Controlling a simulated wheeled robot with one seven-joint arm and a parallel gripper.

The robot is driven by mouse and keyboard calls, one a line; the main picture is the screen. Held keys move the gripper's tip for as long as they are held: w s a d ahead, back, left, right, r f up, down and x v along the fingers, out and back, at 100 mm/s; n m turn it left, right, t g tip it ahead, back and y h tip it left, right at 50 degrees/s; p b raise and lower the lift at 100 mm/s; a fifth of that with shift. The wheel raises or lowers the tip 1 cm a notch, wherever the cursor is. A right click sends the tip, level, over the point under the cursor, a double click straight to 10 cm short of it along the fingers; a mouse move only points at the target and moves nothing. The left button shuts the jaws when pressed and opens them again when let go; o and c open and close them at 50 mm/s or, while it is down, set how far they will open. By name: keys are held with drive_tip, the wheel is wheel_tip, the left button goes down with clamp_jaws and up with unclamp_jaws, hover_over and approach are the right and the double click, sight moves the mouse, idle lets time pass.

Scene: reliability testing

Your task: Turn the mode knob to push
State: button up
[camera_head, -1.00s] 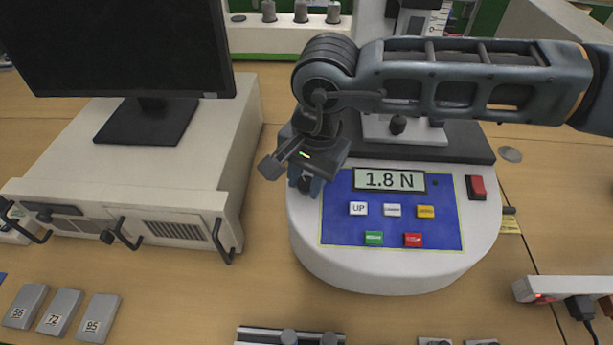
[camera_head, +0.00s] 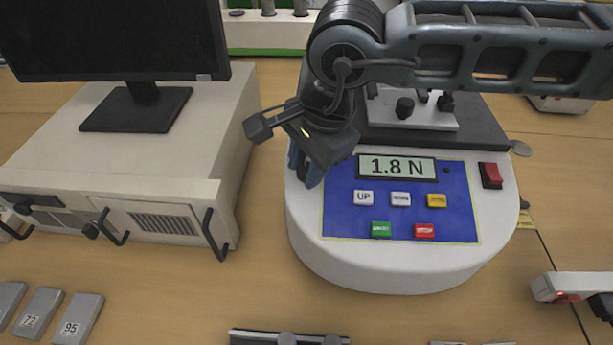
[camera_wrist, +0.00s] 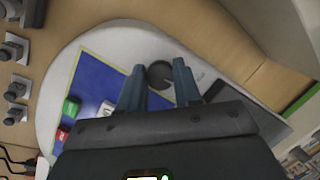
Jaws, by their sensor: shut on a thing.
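The tester is a white rounded base (camera_head: 355,275) with a blue panel (camera_head: 340,215), and its display (camera_head: 398,167) reads 1.8 N. The mode knob is a round dark knob at the panel's upper left. It shows in the wrist view (camera_wrist: 160,73) with a pale mark on its face, between my two blue fingers. My gripper (camera_head: 304,168) is shut on the knob from above; in the head view the fingers mostly hide it. It also shows in the wrist view (camera_wrist: 158,80). I cannot read which mode the knob points to.
Right of the knob are UP (camera_head: 363,198), green (camera_head: 381,230), red (camera_head: 424,231) and yellow (camera_head: 437,200) buttons, and a red rocker switch (camera_head: 492,175). A light-coloured case (camera_head: 165,190) with a monitor (camera_head: 110,40) stands at left. A power strip (camera_head: 560,285) lies at right.

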drive_tip(key=m+b, duration=0.1)
drive_tip(key=b, duration=0.1)
drive_tip(key=m+b, duration=0.2)
drive_tip(key=b, duration=0.1)
drive_tip(key=m+t+b, duration=0.1)
drive_tip(key=m+b, duration=0.1)
drive_tip(key=b, duration=0.1)
drive_tip(key=shift+f+y, duration=0.4)
drive_tip(key=m+b, duration=0.1)
drive_tip(key=b, duration=0.1)
drive_tip(key=m+b, duration=0.1)
drive_tip(key=shift+r+t+b, duration=0.25)
drive_tip(key=shift+t+b, duration=0.15)
drive_tip(key=shift+s+r+m, duration=0.1)
drive_tip(key=shift+r+m, duration=0.05)
drive_tip(key=shift+m, duration=0.25)
drive_tip(key=o, duration=1)
drive_tip(key=shift+o, duration=0.2)
drive_tip(key=v, duration=0.7)
drive_tip(key=shift+d+r, duration=0.15)
drive_tip(key=shift+r, duration=0.2)
drive_tip(key=shift+s, duration=0.2)
